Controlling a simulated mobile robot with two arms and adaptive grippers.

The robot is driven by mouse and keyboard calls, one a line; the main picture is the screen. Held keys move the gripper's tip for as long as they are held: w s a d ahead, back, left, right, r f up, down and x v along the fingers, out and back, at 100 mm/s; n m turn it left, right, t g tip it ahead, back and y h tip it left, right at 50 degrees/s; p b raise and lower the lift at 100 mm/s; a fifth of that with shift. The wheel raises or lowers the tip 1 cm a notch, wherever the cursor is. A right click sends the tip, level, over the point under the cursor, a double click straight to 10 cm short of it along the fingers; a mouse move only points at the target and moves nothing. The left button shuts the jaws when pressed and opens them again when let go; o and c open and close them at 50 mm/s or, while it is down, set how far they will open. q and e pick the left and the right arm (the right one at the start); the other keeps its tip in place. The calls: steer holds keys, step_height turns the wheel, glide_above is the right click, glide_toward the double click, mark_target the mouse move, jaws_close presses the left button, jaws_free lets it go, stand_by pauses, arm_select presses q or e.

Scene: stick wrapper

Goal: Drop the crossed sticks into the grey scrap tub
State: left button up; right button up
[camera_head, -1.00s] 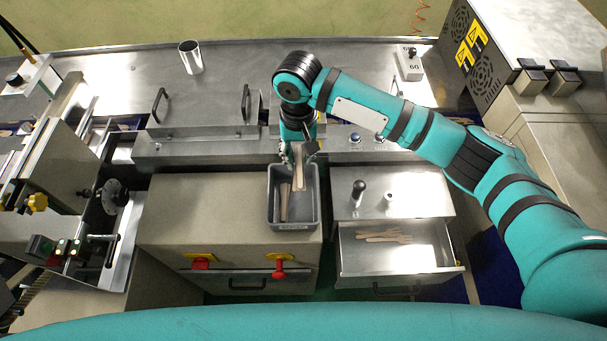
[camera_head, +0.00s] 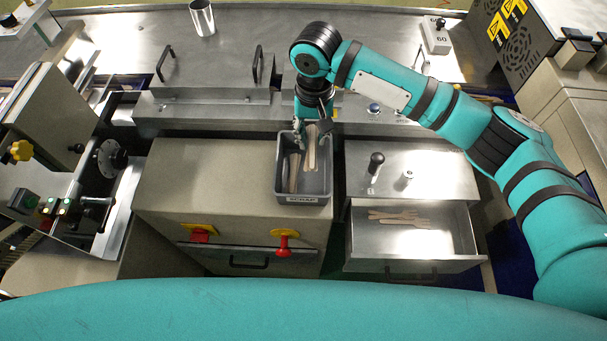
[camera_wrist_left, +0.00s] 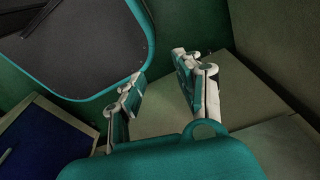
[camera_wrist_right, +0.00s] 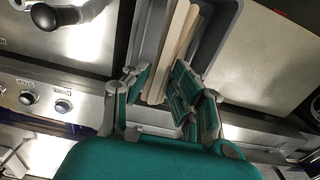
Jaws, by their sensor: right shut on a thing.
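The grey scrap tub (camera_head: 301,199) stands on the beige cabinet top, with its label facing the front. Thin wooden sticks (camera_head: 294,172) lie inside it at the left. My right gripper (camera_head: 312,130) is over the tub's far end, shut on pale wooden sticks (camera_head: 311,157) that point down toward the tub. In the right wrist view these sticks (camera_wrist_right: 176,45) run side by side from between the fingers, over the tub (camera_wrist_right: 147,35). Whether they touch the tub floor I cannot tell. My left gripper (camera_wrist_left: 158,78) is open and empty, away from the tub.
An open metal drawer (camera_head: 440,240) to the right of the tub holds several more sticks (camera_head: 398,217). A black knob (camera_head: 376,162) stands on the panel behind it. A red handle (camera_head: 284,243) juts out below the tub. A metal cup (camera_head: 203,18) stands at the back.

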steer(key=o, duration=0.9)
steer(key=shift+c, duration=0.2)
steer(key=shift+r, duration=0.25)
arm_select(q)
steer(key=shift+s+a, duration=0.2)
steer(key=shift+s, duration=0.95)
arm_select(e)
step_height(320, 180, up, 12)
steer(key=shift+f, duration=0.2)
